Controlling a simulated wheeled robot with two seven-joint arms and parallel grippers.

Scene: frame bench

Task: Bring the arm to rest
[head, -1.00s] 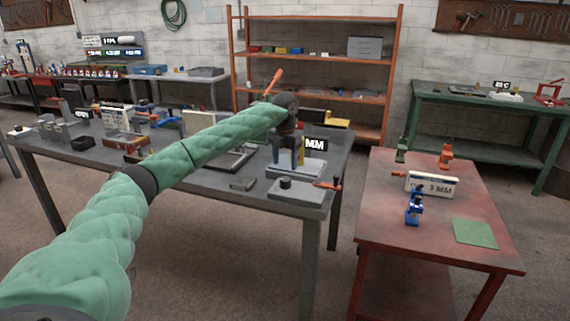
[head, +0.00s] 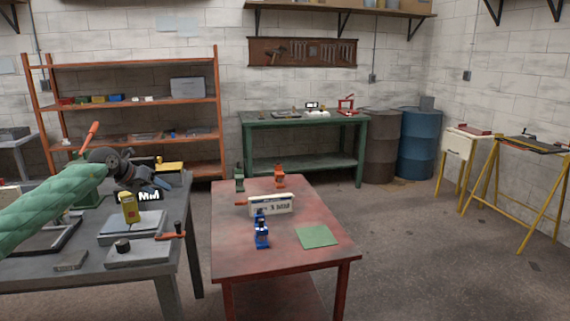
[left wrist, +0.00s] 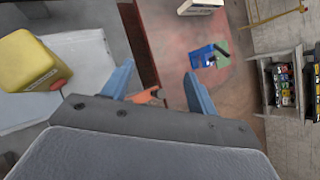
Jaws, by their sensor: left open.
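My left arm (head: 45,208) reaches in from the left over the grey bench (head: 25,283). My left gripper (head: 148,181) is raised above the bench, beside and above a yellow block (head: 130,208). The block stands on a light grey plate (head: 148,228) and shows at the left of the left wrist view (left wrist: 28,60). In the left wrist view the two blue fingers of my gripper (left wrist: 158,80) are spread apart with nothing held. An orange clamp handle shows beyond and between them (left wrist: 148,97). My right gripper is in neither view.
Another plate with a black knob (head: 122,246) and an orange-handled clamp (head: 172,235) lie at the bench's front edge. The red table (head: 290,231) holds a blue clamp (head: 261,231), a white labelled box (head: 271,204) and a green mat (head: 317,237). Open floor lies at right.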

